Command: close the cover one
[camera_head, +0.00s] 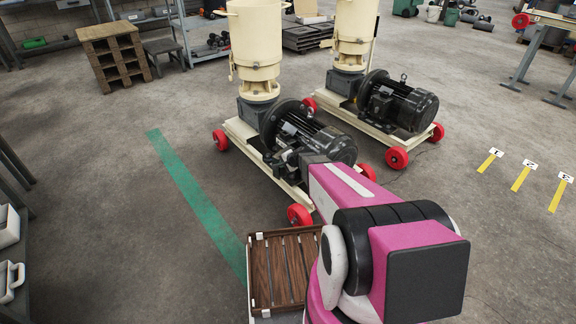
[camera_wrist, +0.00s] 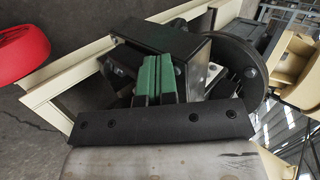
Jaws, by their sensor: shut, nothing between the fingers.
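In the wrist view, my gripper (camera_wrist: 158,66) shows two green finger pads close together, shut and empty. The fingers are in front of a dark box (camera_wrist: 192,50) on the nearer pellet mill. A flat dark plate (camera_wrist: 150,32) along the box's upper side looks like its cover. The fingers overlap the box in the picture; I cannot tell whether they touch it. The cover's exact angle is unclear. In the head view, the nearer mill's black motor (camera_head: 318,138) is partly behind my pink arm, and my gripper's fingertips cannot be made out.
The nearer mill stands on a cream frame (camera_wrist: 60,85) with red wheels (camera_head: 299,215). A second mill with a black motor (camera_head: 400,103) stands behind it on the right. A wooden-slatted tray (camera_head: 283,265) is below my arm.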

